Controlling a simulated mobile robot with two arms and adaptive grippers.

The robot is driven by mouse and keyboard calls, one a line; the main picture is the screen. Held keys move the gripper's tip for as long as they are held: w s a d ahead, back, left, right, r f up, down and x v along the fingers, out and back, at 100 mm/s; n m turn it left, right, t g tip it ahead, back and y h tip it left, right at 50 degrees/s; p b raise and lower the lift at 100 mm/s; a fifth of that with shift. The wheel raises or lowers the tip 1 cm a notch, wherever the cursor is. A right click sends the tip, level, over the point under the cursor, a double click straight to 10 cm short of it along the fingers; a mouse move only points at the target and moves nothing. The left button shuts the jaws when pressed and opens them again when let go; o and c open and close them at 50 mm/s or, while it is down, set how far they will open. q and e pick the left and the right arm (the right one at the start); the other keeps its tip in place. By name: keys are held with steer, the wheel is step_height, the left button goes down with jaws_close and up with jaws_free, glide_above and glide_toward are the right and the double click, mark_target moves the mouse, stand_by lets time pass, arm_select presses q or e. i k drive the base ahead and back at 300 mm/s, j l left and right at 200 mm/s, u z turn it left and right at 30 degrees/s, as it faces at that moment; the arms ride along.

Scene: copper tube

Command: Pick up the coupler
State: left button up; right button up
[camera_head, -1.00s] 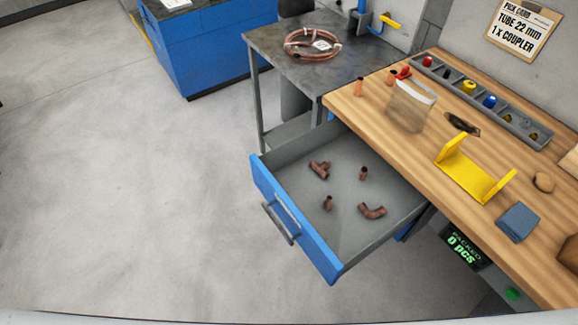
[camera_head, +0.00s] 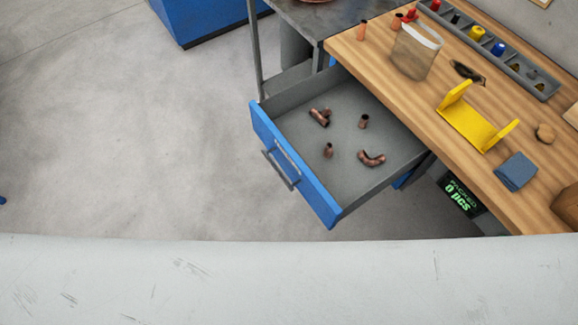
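The open drawer (camera_head: 300,182) holds several loose copper fittings on its grey floor. A short straight piece (camera_head: 364,121) stands towards the back right and looks like a coupler. A smaller short piece (camera_head: 328,150) stands nearer the blue drawer front; I cannot tell for sure which of the two is the coupler. A tee (camera_head: 319,117) lies at the back left and a bent elbow (camera_head: 371,158) lies at the right. The fittings lie apart from one another. Neither of my grippers is in view.
On the wooden bench (camera_head: 440,170) stand copper tube pieces (camera_head: 361,30), a clear bag (camera_head: 415,50), a yellow stand (camera_head: 470,122), a folded blue cloth (camera_head: 516,171) and a compartment tray (camera_head: 515,63). A metal table (camera_head: 335,22) stands behind. Floor left of the drawer is clear.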

mark_target(363, 122)
steer(key=z, duration=0.3)
steer(key=i+j+z, duration=0.1)
steer(key=j+z, duration=0.8)
steer(key=j, duration=0.15)
